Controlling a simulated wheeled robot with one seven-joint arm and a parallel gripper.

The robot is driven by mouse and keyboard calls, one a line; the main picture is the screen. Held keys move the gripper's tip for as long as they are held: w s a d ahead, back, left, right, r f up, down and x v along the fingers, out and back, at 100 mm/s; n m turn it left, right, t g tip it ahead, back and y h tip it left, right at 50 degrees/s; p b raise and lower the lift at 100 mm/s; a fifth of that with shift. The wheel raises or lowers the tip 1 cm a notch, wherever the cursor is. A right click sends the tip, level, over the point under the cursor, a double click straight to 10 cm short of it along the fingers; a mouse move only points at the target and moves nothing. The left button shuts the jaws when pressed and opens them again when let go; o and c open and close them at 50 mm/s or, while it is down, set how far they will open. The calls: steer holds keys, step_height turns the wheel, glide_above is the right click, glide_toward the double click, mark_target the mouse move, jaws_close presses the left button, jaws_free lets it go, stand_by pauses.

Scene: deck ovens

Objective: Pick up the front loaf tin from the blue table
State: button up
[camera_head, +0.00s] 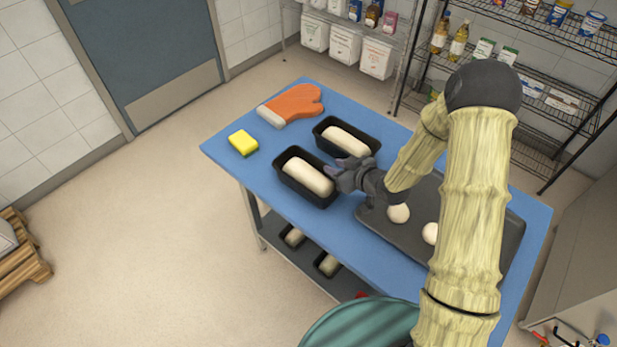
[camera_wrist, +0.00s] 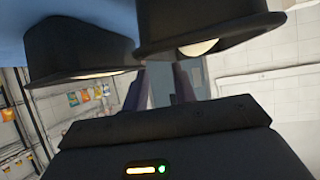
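The front loaf tin (camera_head: 297,190) is black, holds a pale loaf (camera_head: 309,177) and stands on the blue table (camera_head: 258,187). The back loaf tin (camera_head: 328,146), also filled, stands close behind it. My gripper (camera_head: 343,179) is at the front tin's right end, level with its rim or slightly above; exact contact cannot be told. In the wrist view, which looks upside down, my gripper's two fingers (camera_wrist: 160,88) are apart with nothing visibly clamped. The front tin (camera_wrist: 215,20) looms at the upper right there, the back tin (camera_wrist: 75,48) at the upper left.
A dark tray (camera_head: 375,222) with dough balls lies right of the tins. An orange oven mitt (camera_head: 291,104) and yellow sponge (camera_head: 243,143) lie at the table's far left. More tins (camera_head: 327,264) sit on the shelf below. Open floor lies to the left.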

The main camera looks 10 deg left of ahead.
steer(key=shift+a, duration=0.1)
steer(key=shift+f+p+x, duration=0.2)
steer(key=shift+p+x, duration=0.8)
steer(key=shift+x, duration=1.55)
steer(key=shift+s, duration=0.15)
jaws_close()
